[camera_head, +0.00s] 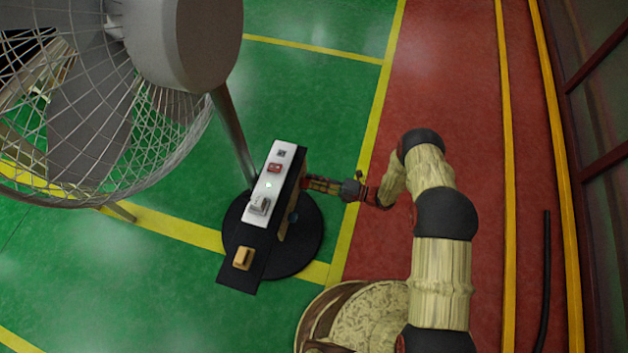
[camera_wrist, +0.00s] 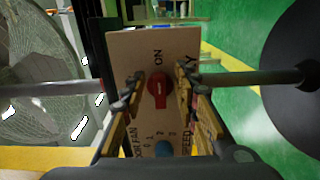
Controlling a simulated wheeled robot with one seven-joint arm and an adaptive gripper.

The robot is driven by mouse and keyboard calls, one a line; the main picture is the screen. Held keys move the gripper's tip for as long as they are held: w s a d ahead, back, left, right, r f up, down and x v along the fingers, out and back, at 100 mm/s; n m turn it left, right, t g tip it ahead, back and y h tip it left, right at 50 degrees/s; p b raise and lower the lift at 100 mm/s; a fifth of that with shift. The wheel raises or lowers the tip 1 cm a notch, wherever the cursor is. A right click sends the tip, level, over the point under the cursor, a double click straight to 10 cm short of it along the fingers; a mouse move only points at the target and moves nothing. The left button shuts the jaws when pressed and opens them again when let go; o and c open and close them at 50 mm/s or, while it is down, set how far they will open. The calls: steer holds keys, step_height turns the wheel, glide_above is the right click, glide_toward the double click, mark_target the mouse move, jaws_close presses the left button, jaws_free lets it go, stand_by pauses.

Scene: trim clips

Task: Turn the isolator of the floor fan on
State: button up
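The floor fan's pale panel faces my wrist camera (camera_wrist: 140,45); in the head view it shows nearly edge-on (camera_head: 294,203). A red rotary isolator knob (camera_wrist: 159,90) sits on it, with "ON" printed just above. Its bar looks roughly upright in the wrist view; its exact setting is unclear. A blue speed knob (camera_wrist: 164,148) with numbers is below. My gripper (camera_wrist: 160,93) is open, one finger on each side of the red knob, with visible gaps. In the head view my gripper (camera_head: 310,184) is at the panel's right side; the knob is hidden there.
The fan's caged head (camera_head: 190,45) hangs at upper left on a grey pole (camera_head: 233,135). A black board with a white strip (camera_head: 258,215), a red switch (camera_head: 274,168) and a yellow block (camera_head: 243,257) stands over the round black base (camera_head: 308,245).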

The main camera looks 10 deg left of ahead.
steer(key=shift+d, duration=0.1)
steer(key=s+d, duration=0.1)
steer(key=d, duration=1)
steer(key=shift+d, duration=0.35)
